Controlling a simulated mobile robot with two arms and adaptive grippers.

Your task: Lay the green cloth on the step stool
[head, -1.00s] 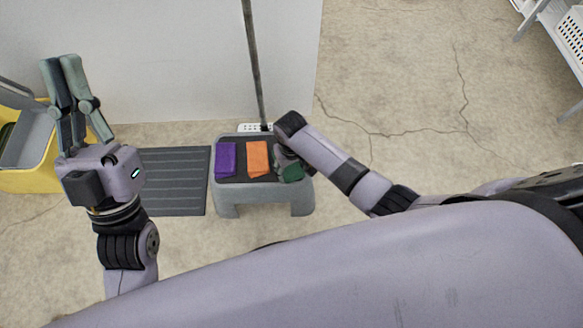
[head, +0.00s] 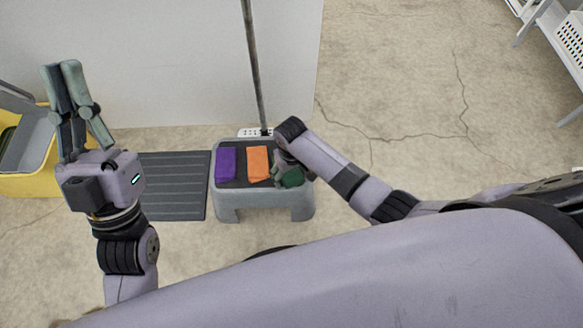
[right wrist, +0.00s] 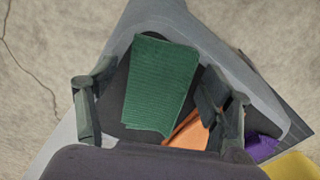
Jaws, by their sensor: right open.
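The green cloth (right wrist: 160,85) lies flat on the dark top of the grey step stool (head: 262,203), at the stool's right end in the head view. Part of the cloth (head: 291,177) is hidden there by my right gripper (head: 284,174). In the right wrist view my right gripper (right wrist: 155,100) is open, its fingers apart on either side of the cloth, just above the stool (right wrist: 205,32). My left gripper (head: 75,95) is raised at the far left, away from the stool, with its fingers pointing up; it holds nothing I can see.
A purple cloth (head: 225,164) and an orange cloth (head: 257,163) lie on the stool left of the green one. A dark ridged mat (head: 173,185) is left of the stool. A yellow bucket (head: 30,183) stands at far left. A pole (head: 253,65) rises behind the stool.

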